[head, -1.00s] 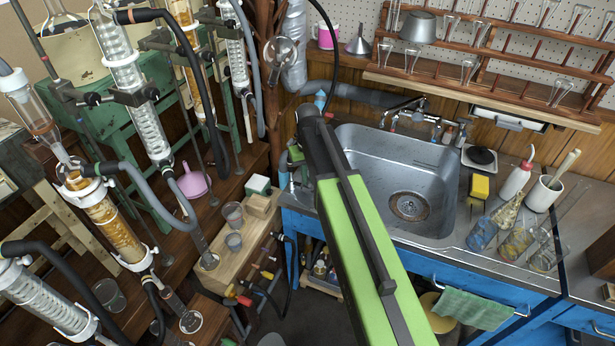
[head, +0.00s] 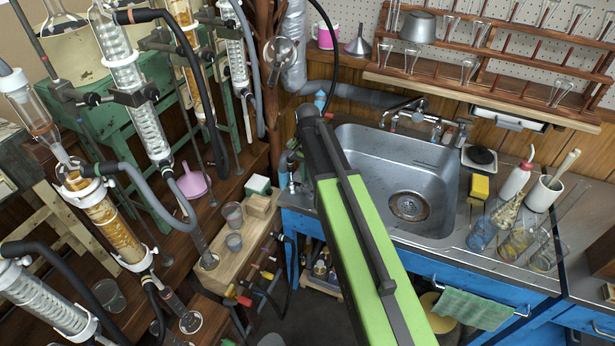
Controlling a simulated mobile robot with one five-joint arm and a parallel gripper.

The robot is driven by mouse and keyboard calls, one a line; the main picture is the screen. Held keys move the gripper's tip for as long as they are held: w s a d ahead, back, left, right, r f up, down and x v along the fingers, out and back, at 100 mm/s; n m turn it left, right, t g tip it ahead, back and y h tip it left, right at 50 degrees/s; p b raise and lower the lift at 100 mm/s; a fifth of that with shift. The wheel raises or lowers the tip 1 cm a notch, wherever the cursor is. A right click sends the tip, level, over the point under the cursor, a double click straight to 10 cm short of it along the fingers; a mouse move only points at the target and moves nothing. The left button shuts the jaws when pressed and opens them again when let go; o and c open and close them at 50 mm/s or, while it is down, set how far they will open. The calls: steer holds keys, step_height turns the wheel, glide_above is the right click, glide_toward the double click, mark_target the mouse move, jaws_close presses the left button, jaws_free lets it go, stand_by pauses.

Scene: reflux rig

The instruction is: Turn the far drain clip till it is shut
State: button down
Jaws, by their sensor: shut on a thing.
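Coloured clips sit in a row on tubing beside the low wooden bench, left of the blue cabinet. My green and black arm reaches up the middle of the head view, in front of the sink's left edge. My gripper does not show; the arm hides what is behind it. Whether it touches any clip cannot be seen.
The steel sink (head: 350,145) is right of my arm, with glassware (head: 482,232) on its right-hand counter. Glass condensers (head: 112,228) and hoses crowd the left. Beakers (head: 233,242) stand on the wooden bench. A green towel (head: 470,308) hangs from the cabinet.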

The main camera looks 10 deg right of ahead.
steer(key=shift+m, duration=0.3)
steer(key=c, duration=1.5)
jaws_free()
steer(key=shift+o, duration=0.2)
step_height(320, 180, up, 18)
steer(key=p, duration=1.7)
steer(key=shift+f, duration=0.25)
